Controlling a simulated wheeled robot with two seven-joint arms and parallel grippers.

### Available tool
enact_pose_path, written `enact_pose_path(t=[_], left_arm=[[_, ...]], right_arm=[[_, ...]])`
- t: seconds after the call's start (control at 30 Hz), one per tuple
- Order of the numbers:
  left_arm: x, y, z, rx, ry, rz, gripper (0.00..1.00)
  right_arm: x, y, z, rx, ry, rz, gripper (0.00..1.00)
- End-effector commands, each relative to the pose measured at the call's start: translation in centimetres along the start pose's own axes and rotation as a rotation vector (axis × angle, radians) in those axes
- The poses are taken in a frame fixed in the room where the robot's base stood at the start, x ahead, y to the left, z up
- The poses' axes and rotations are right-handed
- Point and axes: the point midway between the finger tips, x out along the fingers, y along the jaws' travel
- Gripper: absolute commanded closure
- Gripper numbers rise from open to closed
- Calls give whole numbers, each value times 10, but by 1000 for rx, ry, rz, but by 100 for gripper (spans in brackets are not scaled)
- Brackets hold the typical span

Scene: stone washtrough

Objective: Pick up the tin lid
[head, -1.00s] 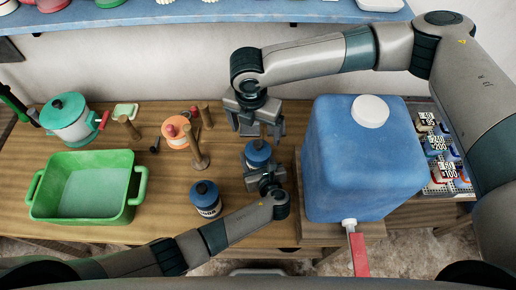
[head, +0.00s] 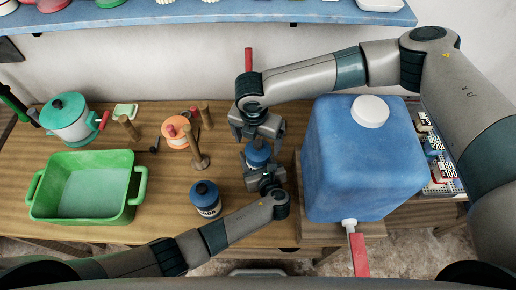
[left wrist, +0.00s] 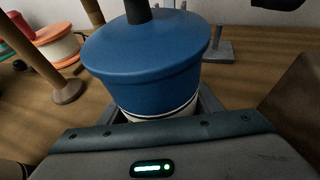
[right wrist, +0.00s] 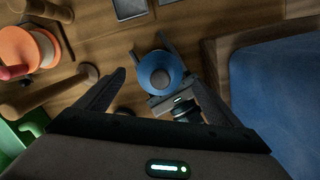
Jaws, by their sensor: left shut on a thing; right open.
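A tin with a blue lid (head: 258,152) and dark knob stands on the wooden table. The lid shows large in the left wrist view (left wrist: 150,55), seated on the pale tin body (left wrist: 165,113). My left gripper (head: 262,176) is shut on the tin body below the lid. My right gripper (head: 257,136) is open and empty, close to the lid. In the right wrist view the lid (right wrist: 160,72) lies between and beyond the two open fingers, apparently untouched. A second tin (head: 206,199) with a blue lid stands to the left.
A large blue water canister (head: 365,165) stands close on the right, on a wooden board. Wooden pegs (head: 197,155) and an orange spool-like pot (head: 176,131) are to the left. A green basin (head: 45,205) is at far left. A red bar (head: 248,60) rises behind my right wrist.

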Motion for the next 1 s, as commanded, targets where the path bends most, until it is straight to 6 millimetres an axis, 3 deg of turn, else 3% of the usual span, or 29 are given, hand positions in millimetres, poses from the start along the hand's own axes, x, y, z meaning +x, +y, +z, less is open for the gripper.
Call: enact_pose_path(t=[0.23,0.73,0.9,1.0], left_arm=[[0,0,0,0,0,0,71],[0,0,0,0,1,0,71],[0,0,0,0,0,0,71],[0,0,0,0,0,0,71]], right_arm=[[24,0,0,0,0,0,13],[26,0,0,0,0,0,13],[26,0,0,1,0,0,53],[26,0,0,1,0,0,57]])
